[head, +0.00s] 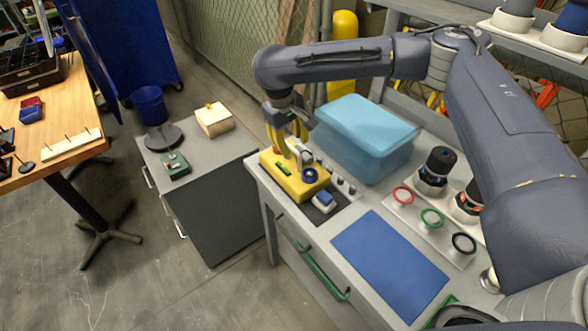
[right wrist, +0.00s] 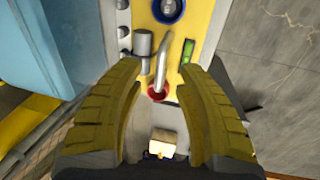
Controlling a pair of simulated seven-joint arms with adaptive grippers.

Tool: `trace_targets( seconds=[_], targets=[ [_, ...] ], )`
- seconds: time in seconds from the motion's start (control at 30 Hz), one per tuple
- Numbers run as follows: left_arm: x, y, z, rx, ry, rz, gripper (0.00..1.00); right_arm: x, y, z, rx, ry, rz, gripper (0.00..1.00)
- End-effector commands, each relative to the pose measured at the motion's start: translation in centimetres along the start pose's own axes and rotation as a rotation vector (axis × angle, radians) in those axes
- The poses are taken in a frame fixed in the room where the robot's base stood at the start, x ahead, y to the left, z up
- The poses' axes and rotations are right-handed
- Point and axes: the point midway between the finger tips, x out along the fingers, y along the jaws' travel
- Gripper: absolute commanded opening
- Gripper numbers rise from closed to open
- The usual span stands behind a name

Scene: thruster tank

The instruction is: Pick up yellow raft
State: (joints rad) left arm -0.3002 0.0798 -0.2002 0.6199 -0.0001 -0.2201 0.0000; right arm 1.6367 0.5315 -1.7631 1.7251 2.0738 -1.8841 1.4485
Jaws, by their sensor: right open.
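The yellow raft (head: 294,178) is a flat yellow block at the left end of the grey workbench. It carries a blue ring (head: 309,175), a green strip and grey metal parts. In the right wrist view the raft (right wrist: 202,22) runs up to the top edge, with a bent grey tube (right wrist: 161,62) and a red ring (right wrist: 158,92) between the fingers. My right gripper (head: 287,137) points down at the raft's far end, open, with its yellow fingers (right wrist: 163,78) apart. I cannot tell whether they touch it. My left gripper is not in view.
A light-blue lidded box (head: 364,140) stands right beside the raft. A small blue-and-white block (head: 324,202) lies at its near end. A blue mat (head: 390,262) and red, green and black rings on pegs are to the right. A lower cabinet (head: 205,190) stands left across a gap.

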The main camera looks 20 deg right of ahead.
Motion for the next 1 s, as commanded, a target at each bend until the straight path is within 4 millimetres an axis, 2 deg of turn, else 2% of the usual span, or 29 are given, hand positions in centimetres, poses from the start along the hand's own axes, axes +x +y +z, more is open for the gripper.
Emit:
trace_targets(
  seconds=[0.1,0.3,0.67,1.0],
  targets=[
    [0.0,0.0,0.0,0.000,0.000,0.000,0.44,1.5,0.0,0.1,0.000,-0.003,-0.001,0.36],
    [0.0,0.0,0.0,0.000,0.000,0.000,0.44,3.1,0.0,0.0,0.000,-0.001,-0.001,0.36],
    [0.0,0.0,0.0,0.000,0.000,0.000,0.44,3.5,0.0,0.0,0.001,0.000,0.000,0.38],
    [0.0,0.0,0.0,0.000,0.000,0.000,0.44,3.5,0.0,0.0,0.001,0.000,0.000,0.00]
  ],
)
